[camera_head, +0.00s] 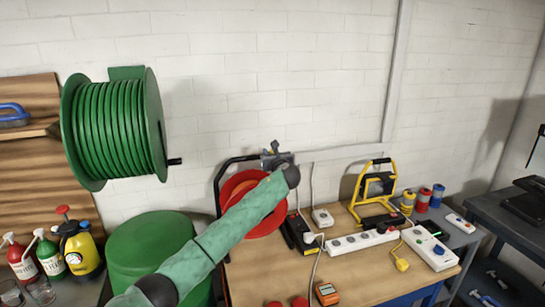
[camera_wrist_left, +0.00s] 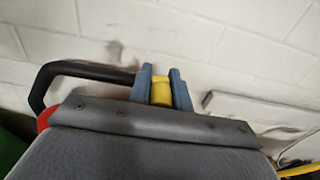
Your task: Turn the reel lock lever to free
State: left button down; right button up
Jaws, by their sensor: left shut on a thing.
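The red reel (camera_head: 236,187) stands in a black tube frame at the back left of the wooden bench, partly hidden by my green-sleeved left arm. My left gripper (camera_head: 272,149) is at the upper right of the reel, near the wall. In the left wrist view its two blue-grey fingers (camera_wrist_left: 161,80) are shut on a yellow piece, which looks like the reel lock lever (camera_wrist_left: 161,92). The reel's black frame handle (camera_wrist_left: 85,68) runs from the left to the fingers. The lever's base is hidden behind my grey wrist. My right gripper is not in view.
A yellow work lamp (camera_head: 377,190), a white power strip (camera_head: 364,241) and black and white plug boxes stand right of the reel. A large green hose reel (camera_head: 118,128) hangs at left above a green drum (camera_head: 150,250). The white wall is close behind.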

pick_arm(q)
jog(key=shift+s+a+f+n+b, duration=0.1)
jog(key=shift+a+f+n+b, duration=0.3)
jog(key=shift+n+b, duration=0.3)
jog(key=shift+s+a+f+n+b, duration=0.1)
jog(key=shift+a+n+b, duration=0.2)
jog(key=shift+n+b, duration=0.4)
jog(key=shift+s+a+f+n+b, duration=0.1)
jog(key=shift+a+n+b, duration=0.25)
jog(key=shift+n, duration=0.65)
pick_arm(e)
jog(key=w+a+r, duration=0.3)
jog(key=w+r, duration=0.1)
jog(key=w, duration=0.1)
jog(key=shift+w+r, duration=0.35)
pick_arm(q)
jog(key=c, duration=1.3)
grip_release()
jog(key=shift+r, duration=0.1)
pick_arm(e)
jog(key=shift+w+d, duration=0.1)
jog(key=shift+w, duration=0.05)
